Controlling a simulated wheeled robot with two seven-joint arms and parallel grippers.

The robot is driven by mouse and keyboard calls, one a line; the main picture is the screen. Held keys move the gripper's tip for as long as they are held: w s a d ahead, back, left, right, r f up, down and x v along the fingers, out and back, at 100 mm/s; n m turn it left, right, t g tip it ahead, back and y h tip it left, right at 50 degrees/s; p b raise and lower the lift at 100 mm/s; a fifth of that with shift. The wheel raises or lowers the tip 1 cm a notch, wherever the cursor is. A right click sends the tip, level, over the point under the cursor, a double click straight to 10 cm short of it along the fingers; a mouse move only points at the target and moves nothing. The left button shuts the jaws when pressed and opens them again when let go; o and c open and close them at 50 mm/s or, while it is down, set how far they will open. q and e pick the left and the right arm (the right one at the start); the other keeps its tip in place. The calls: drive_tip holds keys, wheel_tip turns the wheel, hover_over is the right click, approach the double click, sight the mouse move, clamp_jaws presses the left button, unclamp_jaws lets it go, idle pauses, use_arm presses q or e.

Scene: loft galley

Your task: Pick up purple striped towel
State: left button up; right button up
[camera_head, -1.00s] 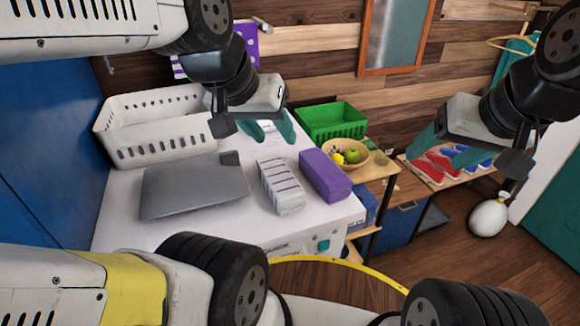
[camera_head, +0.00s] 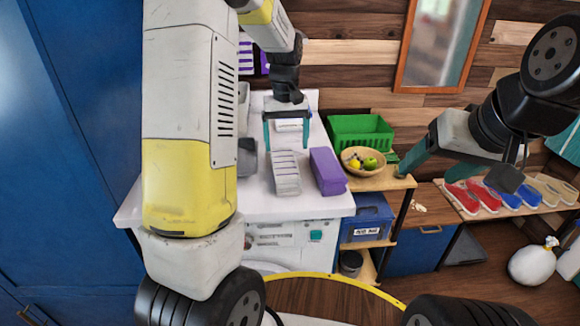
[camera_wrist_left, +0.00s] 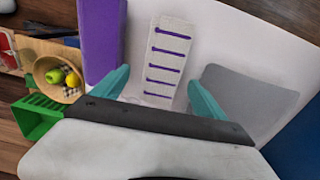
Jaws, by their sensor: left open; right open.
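The purple striped towel (camera_head: 286,173), a folded white block with thin purple stripes, lies on the white counter. In the left wrist view the towel (camera_wrist_left: 166,50) lies ahead, between the two teal fingertips in the picture. My left gripper (camera_head: 287,138) is open and empty just beyond the towel's far end in the head view. It also shows in the left wrist view (camera_wrist_left: 158,82). A gap to the towel's height cannot be judged. My right gripper (camera_head: 440,148) is open and empty at the right, away from the counter.
A plain purple folded towel (camera_head: 327,171) lies close to the right of the striped one. A grey laptop-like slab (camera_wrist_left: 245,98) lies on its other side. A green basket (camera_head: 358,133) and a fruit bowl (camera_head: 363,160) stand further right. Striped cloth (camera_head: 246,55) hangs at the wall.

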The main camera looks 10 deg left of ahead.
sight(284, 162)
use_arm(q)
drive_tip(key=f, duration=0.8)
drive_tip(key=shift+s+a+f, duration=0.3)
drive_tip(key=shift+a, duration=0.05)
drive_tip(key=shift+c, duration=0.4)
drive_tip(key=c, duration=1.5)
drive_tip(key=shift+r, duration=0.15)
drive_tip(key=shift+r, duration=0.6)
wheel_tip(284, 162, up, 2)
drive_tip(key=shift+w+r, duration=0.1)
drive_tip(key=shift+r, duration=0.05)
drive_tip(key=s, duration=1)
drive_tip(key=s+d+r, duration=0.1)
drive_tip(key=s, duration=0.5)
drive_tip(key=shift+r, duration=0.1)
